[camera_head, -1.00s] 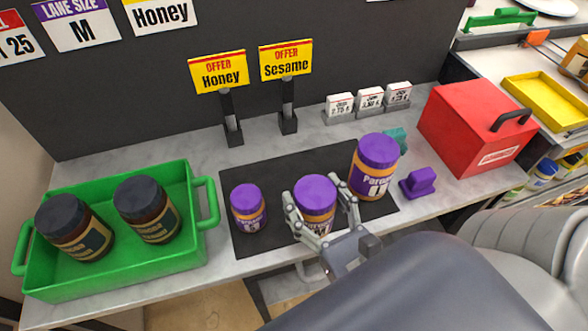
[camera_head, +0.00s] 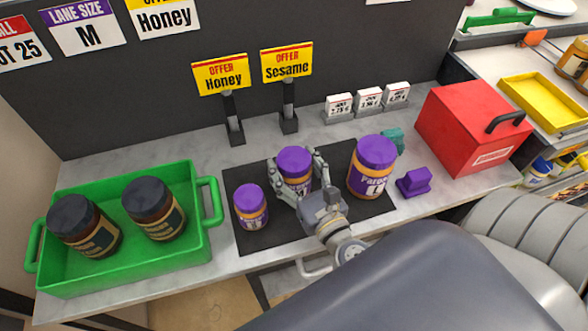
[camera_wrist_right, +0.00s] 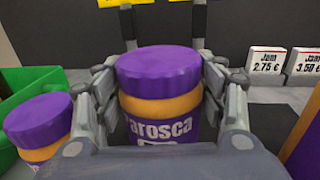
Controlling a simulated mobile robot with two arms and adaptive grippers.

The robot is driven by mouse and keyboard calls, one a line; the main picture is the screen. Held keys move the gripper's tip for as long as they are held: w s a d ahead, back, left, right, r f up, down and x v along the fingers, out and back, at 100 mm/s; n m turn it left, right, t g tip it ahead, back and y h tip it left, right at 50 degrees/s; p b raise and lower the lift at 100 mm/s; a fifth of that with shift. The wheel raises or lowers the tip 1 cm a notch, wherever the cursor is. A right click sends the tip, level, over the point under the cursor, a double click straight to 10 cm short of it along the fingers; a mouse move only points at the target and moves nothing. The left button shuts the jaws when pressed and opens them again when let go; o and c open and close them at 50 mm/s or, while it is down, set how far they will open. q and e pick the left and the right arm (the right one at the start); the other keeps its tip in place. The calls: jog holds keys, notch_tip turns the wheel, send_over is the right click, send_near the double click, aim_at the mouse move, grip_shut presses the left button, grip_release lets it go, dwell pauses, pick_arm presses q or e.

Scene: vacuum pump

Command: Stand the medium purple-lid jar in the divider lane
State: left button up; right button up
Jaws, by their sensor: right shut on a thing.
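The medium purple-lid jar (camera_head: 294,161) is upright between the fingers of my right gripper (camera_head: 296,168), over the back part of the black mat (camera_head: 237,174). The gripper is shut on its sides. In the right wrist view the jar (camera_wrist_right: 162,100) shows a purple lid and a "Parosca" label between both fingers. Its base is hidden, so I cannot tell whether it touches the mat. Behind it stand two black uprights (camera_head: 235,130) (camera_head: 289,119) with a gap between them, carrying yellow Honey and Sesame offer signs. My left gripper is not in view.
A small purple-lid jar (camera_head: 251,208) stands left of the gripper, a large one (camera_head: 373,168) to the right. A green tray (camera_head: 150,275) holds two dark-lid jars. A red box (camera_head: 470,133), purple block (camera_head: 414,182) and price tags (camera_head: 368,103) are to the right.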

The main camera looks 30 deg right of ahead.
jog(key=shift+f, duration=0.55)
jog(key=shift+f, duration=0.2)
jog(key=o, duration=1.4)
jog(key=shift+o, duration=0.2)
jog(key=shift+r, duration=0.1)
